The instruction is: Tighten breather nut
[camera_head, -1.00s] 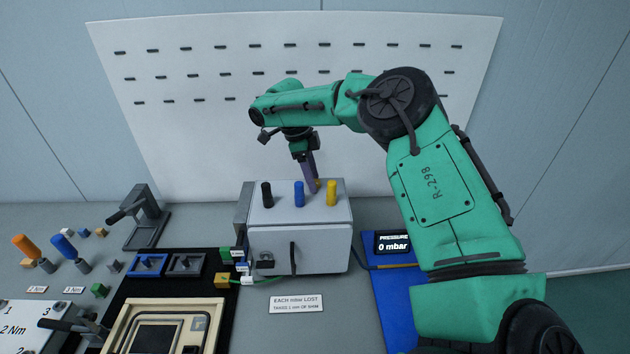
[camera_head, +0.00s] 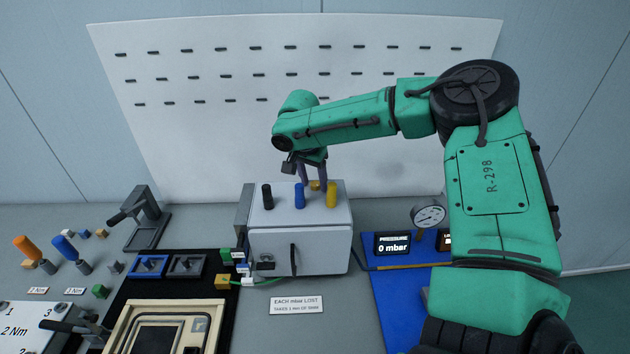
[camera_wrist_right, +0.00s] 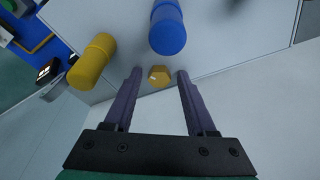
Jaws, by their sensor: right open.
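The breather nut (camera_wrist_right: 159,76) is a small brass hexagon on top of the grey box (camera_head: 300,232). In the head view the nut (camera_head: 315,186) shows small behind the blue and yellow pegs. My right gripper (camera_wrist_right: 156,75) is open, with its two purple fingers apart on either side of the nut in the wrist view. I cannot tell whether the fingertips touch it. In the head view my right gripper (camera_head: 315,184) points down behind the pegs. My left gripper is not in view.
Black (camera_head: 267,196), blue (camera_head: 299,195) and yellow (camera_head: 331,194) pegs stand upright on the box, close to the right gripper. A blue panel at right carries a gauge (camera_head: 428,214) and a display (camera_head: 393,244) reading 0 mbar. A white pegboard (camera_head: 220,130) stands behind.

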